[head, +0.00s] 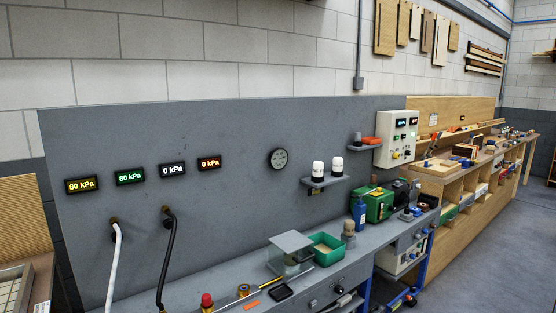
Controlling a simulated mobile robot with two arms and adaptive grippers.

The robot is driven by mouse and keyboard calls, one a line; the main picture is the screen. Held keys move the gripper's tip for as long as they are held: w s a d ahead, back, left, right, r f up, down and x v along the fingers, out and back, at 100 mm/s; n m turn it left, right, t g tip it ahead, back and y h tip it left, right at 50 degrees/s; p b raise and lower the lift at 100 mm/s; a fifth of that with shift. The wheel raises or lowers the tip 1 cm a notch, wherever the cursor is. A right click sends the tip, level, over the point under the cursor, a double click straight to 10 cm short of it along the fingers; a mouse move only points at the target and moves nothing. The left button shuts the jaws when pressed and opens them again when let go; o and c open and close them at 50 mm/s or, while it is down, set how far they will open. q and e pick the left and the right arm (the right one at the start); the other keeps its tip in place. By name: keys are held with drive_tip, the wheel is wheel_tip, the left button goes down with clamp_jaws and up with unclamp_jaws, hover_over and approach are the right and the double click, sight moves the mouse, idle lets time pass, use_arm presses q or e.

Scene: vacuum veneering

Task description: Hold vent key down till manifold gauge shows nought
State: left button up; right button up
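Four digital readouts sit on the grey back panel. The yellow readout (82,185) and the green readout (130,177) show 80 kPa. The white readout (172,169) and the orange readout (209,162) show 0 kPa. A round dark dial gauge (278,158) is to their right; its needle is too small to read. I cannot tell which is the manifold gauge. A pale control box (397,139) with small lit displays and coloured buttons hangs farther right. I cannot make out which button is the vent key. Neither gripper is in view.
A white hose (115,262) and a black hose (168,258) hang from the panel at left. The grey bench (345,268) carries a green tray (325,243), a clear-lidded box (290,243), a green machine (374,204) and a blue bottle (360,215). Open floor (480,260) lies at right.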

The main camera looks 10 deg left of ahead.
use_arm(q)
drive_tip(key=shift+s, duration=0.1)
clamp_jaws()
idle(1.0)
